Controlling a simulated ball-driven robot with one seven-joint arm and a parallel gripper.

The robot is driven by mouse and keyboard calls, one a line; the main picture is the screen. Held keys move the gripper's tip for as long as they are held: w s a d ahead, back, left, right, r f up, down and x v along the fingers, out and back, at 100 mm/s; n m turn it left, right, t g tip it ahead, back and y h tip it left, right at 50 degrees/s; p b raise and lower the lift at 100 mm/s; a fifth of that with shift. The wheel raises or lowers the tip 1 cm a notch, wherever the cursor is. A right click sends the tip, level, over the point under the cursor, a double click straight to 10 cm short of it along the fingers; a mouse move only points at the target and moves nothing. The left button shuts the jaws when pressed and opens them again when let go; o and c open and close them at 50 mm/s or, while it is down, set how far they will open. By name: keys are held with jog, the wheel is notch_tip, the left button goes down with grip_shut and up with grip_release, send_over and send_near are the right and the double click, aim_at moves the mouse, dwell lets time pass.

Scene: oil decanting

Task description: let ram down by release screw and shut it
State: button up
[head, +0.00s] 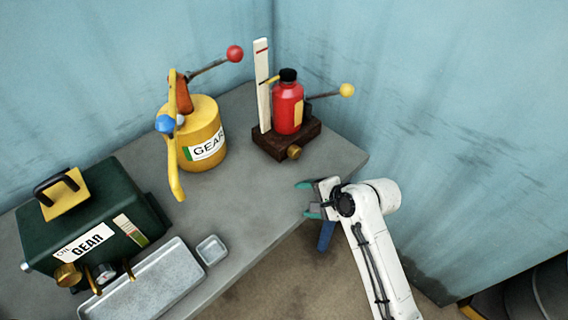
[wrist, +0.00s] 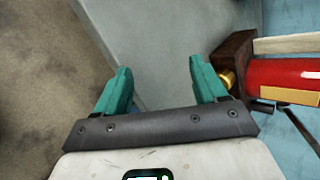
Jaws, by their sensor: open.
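A red bottle jack (head: 288,108) with a black top stands on a dark brown base (head: 270,143) near the right end of the bench. A brass release screw (head: 293,152) sits low on the front of the base. A lever with a yellow ball (head: 346,90) points right from the jack. My gripper (head: 306,198) is at the bench's front edge, in front of and apart from the jack. In the wrist view its teal fingers (wrist: 158,82) are spread and empty. The brass screw (wrist: 228,80) shows just beyond the right finger, with the red body (wrist: 285,77) behind it.
A white upright scale with a red mark (head: 262,85) stands beside the jack. A yellow gear-oil can (head: 203,130) with a red-ball lever is to its left. A green gear-oil box (head: 130,205), a metal tray (head: 150,290) and a small dish (head: 211,250) are further left. Blue walls close the back and right.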

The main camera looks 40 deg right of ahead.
aim_at(298, 154)
jog(key=shift+w+a+r, duration=0.15)
jog(key=shift+w+a, duration=0.1)
jog(key=shift+a+m, duration=0.15)
jog(key=shift+m, duration=0.25)
jog(key=d+m, duration=0.1)
jog(key=w+d+m+t, duration=0.1)
jog(key=m, duration=0.1)
jog(key=shift+w+d+r, duration=0.1)
jog(key=shift+w+d, duration=0.05)
jog(key=shift+d, duration=0.05)
jog(key=d+m+t, duration=0.1)
jog(key=d+m, duration=0.2)
jog(key=m, duration=0.1)
jog(key=w+d+m+t+h, duration=0.1)
jog(key=d+m, duration=0.2)
jog(key=m, duration=0.1)
jog(key=w+d+r+m+t, duration=0.1)
jog(key=d+m, duration=0.2)
jog(key=m, duration=0.1)
jog(key=shift+w+d, duration=0.1)
jog(key=shift+w, duration=0.15)
jog(key=shift+m, duration=0.3)
jog(key=x, duration=1)
jog(key=shift+w+d+r, duration=0.1)
jog(key=shift+w, duration=0.3)
jog(key=shift+c, duration=0.3)
